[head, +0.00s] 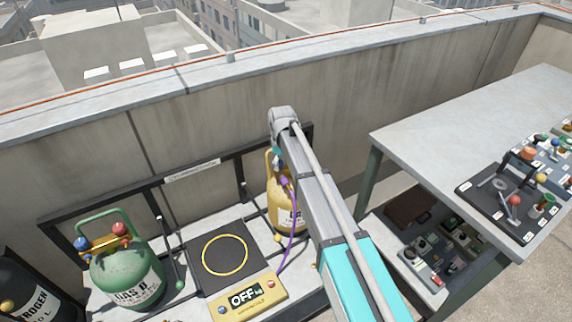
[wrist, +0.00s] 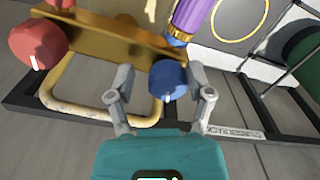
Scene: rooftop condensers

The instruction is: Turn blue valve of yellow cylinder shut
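The yellow cylinder (head: 282,216) stands by the wall in the head view, partly hidden behind my arm. In the wrist view its blue valve (wrist: 168,80) is a round knob with a white mark, below a brass manifold (wrist: 105,30). A red valve (wrist: 38,44) is at the manifold's other end. My gripper (wrist: 160,74) is open, with one finger on each side of the blue valve. A gap shows at the left finger; the right finger is close to the knob, and I cannot tell if it touches.
A purple hose (wrist: 190,18) runs close by the blue valve. A black pad with a yellow ring (head: 205,282), a yellow box reading OFF (head: 268,291) and a green cylinder (head: 127,276) stand to the left. A workbench (head: 465,125) stands right; the wall (head: 390,85) is behind.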

